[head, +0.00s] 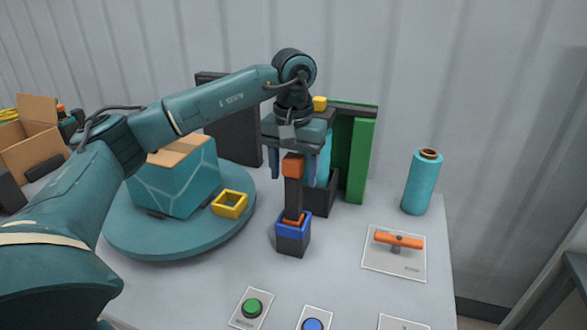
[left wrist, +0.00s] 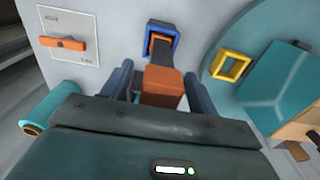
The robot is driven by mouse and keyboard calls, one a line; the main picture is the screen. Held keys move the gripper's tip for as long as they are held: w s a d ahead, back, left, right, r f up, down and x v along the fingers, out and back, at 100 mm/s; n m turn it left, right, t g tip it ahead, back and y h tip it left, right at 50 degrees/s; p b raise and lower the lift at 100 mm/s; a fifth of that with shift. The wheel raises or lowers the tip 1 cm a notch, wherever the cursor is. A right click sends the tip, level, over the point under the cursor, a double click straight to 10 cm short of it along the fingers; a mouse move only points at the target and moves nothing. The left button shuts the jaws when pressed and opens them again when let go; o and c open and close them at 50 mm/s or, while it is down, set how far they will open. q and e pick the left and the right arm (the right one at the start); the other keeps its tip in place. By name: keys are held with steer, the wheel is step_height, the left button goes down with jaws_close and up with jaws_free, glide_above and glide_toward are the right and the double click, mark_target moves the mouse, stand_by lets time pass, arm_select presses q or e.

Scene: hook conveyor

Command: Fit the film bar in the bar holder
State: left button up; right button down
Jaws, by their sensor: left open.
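The film bar (head: 292,196) is a dark upright bar with an orange block on top and some orange at its foot. It stands with its lower end inside the blue rim of the bar holder (head: 293,241), a small dark box. In the left wrist view the bar (left wrist: 161,88) runs down to the blue-rimmed holder (left wrist: 176,40). My left gripper (head: 292,172) is above the holder, its open fingers on either side of the orange block. Gaps show beside the block in the left wrist view (left wrist: 159,76). How deep the bar sits is hidden by the rim. My right gripper is not in view.
A teal turntable (head: 125,235) at left carries a wrapped box (head: 180,185) and a yellow square frame (head: 230,204). A green panel (head: 360,155) stands behind the gripper. A teal film roll (head: 421,185) and an orange handle (head: 398,239) are at right. Green (head: 251,308) and blue (head: 313,325) buttons sit in front.

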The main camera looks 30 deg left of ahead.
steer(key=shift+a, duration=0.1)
arm_select(q)
steer(key=shift+w+r, duration=0.1)
steer(key=shift+r, duration=0.4)
step_height(320, 180, up, 11)
steer(key=shift+r+p, duration=0.1)
steer(key=shift+p, duration=0.45)
steer(key=shift+r, duration=0.5)
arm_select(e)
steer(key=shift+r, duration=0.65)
